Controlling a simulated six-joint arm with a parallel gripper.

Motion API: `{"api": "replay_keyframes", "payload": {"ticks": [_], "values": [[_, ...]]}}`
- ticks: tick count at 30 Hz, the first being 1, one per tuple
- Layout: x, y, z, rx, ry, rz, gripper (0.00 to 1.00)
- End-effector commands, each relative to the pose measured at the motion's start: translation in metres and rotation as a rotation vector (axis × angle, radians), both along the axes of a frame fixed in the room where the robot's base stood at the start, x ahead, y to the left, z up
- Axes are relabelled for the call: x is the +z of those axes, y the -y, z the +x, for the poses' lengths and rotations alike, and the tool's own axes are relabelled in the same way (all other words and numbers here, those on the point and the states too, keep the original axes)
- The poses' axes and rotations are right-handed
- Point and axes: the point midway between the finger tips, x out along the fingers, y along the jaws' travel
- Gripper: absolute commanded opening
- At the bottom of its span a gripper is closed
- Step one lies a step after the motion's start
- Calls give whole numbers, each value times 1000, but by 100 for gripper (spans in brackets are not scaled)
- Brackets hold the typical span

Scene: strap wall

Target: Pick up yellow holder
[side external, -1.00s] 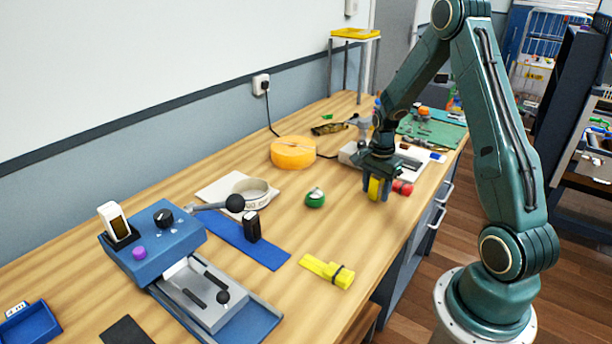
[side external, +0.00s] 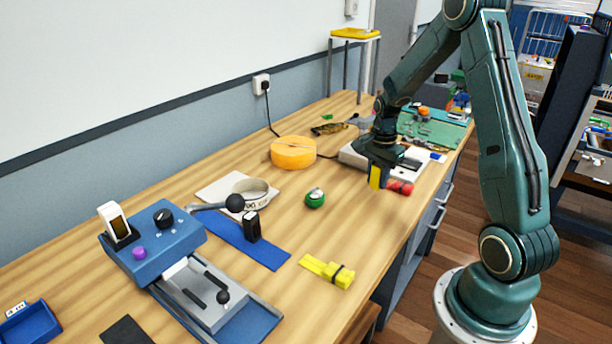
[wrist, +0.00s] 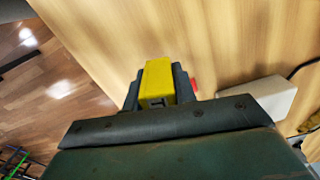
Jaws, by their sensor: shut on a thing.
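The yellow holder (side external: 375,176) is a small upright block between the fingers of my gripper (side external: 379,174), above the right part of the wooden bench. The wrist view shows the yellow holder (wrist: 158,82) with a dark mark on its near face. My gripper (wrist: 160,88) is shut on it, with a dark finger on each side. A red thing (side external: 400,187) is just right of the holder; most of it is hidden in the wrist view. Whether the holder touches the bench I cannot tell.
A white device (side external: 355,157) stands behind my gripper. An orange round container (side external: 293,152) and a green round thing (side external: 315,198) are to the left. A yellow strap piece (side external: 328,270) lies near the front edge. Bare wood lies between these.

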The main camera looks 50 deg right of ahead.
Motion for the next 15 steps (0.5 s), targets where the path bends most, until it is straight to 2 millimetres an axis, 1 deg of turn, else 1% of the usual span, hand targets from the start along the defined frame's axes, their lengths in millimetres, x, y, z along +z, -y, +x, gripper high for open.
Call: {"api": "replay_keyframes", "payload": {"ticks": [1, 5, 15], "values": [[10, 1, 1, 0, 5, -4, 2], [36, 1, 1, 0, 6, -5, 2], [111, 1, 1, 0, 6, -4, 2]]}}
